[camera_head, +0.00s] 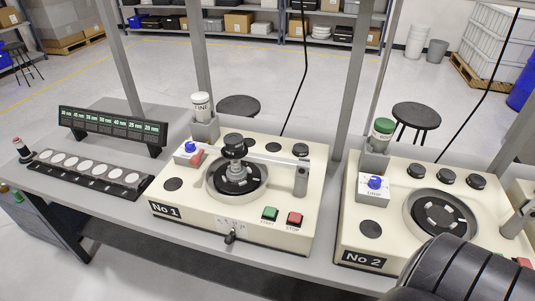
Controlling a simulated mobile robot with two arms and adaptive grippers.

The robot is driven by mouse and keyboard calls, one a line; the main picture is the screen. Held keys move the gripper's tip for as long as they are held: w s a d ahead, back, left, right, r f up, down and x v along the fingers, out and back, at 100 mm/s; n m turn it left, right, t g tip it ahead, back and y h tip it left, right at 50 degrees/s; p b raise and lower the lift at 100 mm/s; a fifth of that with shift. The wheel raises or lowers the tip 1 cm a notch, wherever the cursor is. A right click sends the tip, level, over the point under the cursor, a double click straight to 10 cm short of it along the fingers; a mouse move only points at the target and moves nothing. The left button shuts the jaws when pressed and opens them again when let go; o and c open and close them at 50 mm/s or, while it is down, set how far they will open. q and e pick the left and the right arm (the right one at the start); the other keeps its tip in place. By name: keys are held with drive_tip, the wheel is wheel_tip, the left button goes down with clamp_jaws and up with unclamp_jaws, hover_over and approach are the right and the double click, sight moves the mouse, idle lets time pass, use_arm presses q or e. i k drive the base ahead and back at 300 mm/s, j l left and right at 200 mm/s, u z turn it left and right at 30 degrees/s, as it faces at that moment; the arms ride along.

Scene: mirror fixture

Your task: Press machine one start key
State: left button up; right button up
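Machine No 1 (180,213) is a cream box on the grey bench, near the middle of the view. Its green START key (269,213) is on the front right of the top. A red STOP key (295,218) is just right of it. Nothing covers the START key. Neither of my grippers shows. A dark ribbed part, which looks like my own arm, fills the bottom right corner, well right of the key.
Machine No 2 (345,228) stands to the right, partly covered by the dark part. A metal arm post (301,181) rises behind the keys. Upright grey frame posts stand along the bench. A tray of white discs (88,168) and a display panel (112,126) are left.

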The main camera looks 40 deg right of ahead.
sight(269, 212)
drive_tip(key=z, duration=0.95)
